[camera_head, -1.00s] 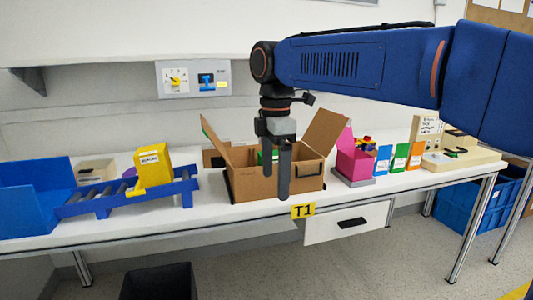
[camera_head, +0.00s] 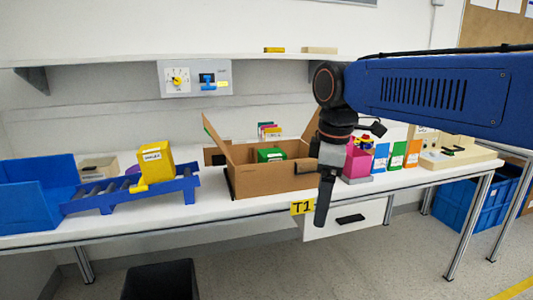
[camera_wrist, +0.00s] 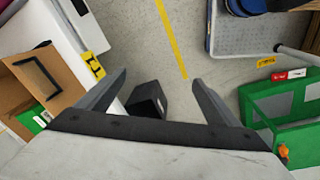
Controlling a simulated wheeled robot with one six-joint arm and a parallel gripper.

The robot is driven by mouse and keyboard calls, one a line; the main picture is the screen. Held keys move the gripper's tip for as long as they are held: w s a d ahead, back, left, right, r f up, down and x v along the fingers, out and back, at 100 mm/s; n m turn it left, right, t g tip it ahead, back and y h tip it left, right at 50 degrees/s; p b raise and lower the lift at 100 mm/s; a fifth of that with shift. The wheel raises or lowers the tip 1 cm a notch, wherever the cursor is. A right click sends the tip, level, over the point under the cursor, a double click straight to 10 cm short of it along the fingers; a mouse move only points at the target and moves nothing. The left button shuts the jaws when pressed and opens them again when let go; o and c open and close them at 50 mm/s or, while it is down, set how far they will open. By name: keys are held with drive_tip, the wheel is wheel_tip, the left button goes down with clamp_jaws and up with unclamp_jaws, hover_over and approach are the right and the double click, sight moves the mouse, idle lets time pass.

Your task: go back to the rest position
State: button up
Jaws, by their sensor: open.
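My gripper (camera_head: 325,200) hangs pointing down in front of the table, to the right of the open cardboard box. In the wrist view my gripper (camera_wrist: 160,85) shows two fingers spread apart with nothing between them. The rotary switch (camera_head: 177,80) with a yellow knob sits on a grey panel on the back wall, left of my arm and well apart from it. The knob's exact setting is too small to read.
The cardboard box (camera_head: 262,181) on the table holds a green item. A blue roller conveyor (camera_head: 120,196) with a yellow bin (camera_head: 156,165) stands at left. A black bin (camera_wrist: 147,100) is on the floor. The floor before the table is largely clear.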

drive_tip(key=s+d+f+m+t, duration=0.3)
drive_tip(key=s+d+f+m, duration=1.2)
drive_tip(key=s+d+f, duration=0.1)
drive_tip(key=shift+s+f+t+h, duration=0.2)
drive_tip(key=shift+f+t+h, duration=0.1)
drive_tip(key=shift+f, duration=0.35)
